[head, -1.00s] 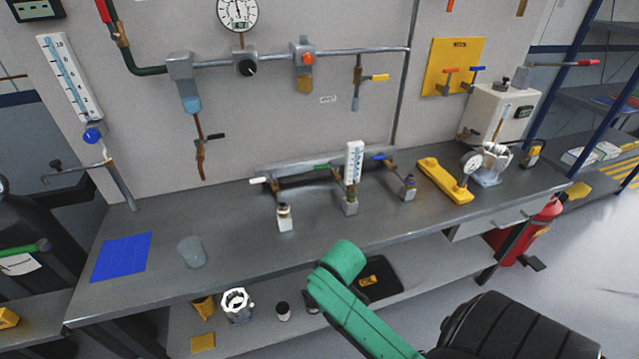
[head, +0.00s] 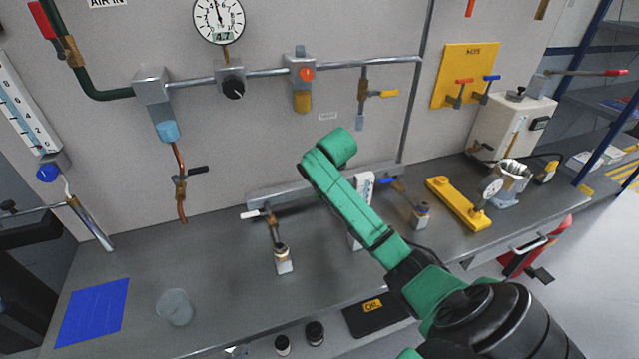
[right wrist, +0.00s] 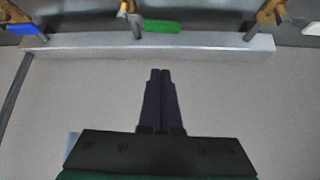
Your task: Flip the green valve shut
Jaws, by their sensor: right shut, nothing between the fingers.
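The green valve's handle (right wrist: 162,26) shows at the top of the right wrist view, lying sideways beside its brass fitting (right wrist: 129,8), just past the grey rail (right wrist: 150,46). In the head view my right arm hides the green handle; part of the white scale tube (head: 365,186) shows beside the arm. My right gripper (right wrist: 160,72) is shut and empty, its dark fingertips pointing toward the rail and green handle, apart from the handle in the picture. In the head view the right gripper is hidden by its own arm. My left gripper is not in view.
A white-handled valve (head: 250,214) stands left of the hidden one, and a blue-handled valve (head: 388,181) right of it. A yellow bracket (head: 458,203) lies further right. A clear cup (head: 174,307) and blue mat (head: 93,312) are on the left bench.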

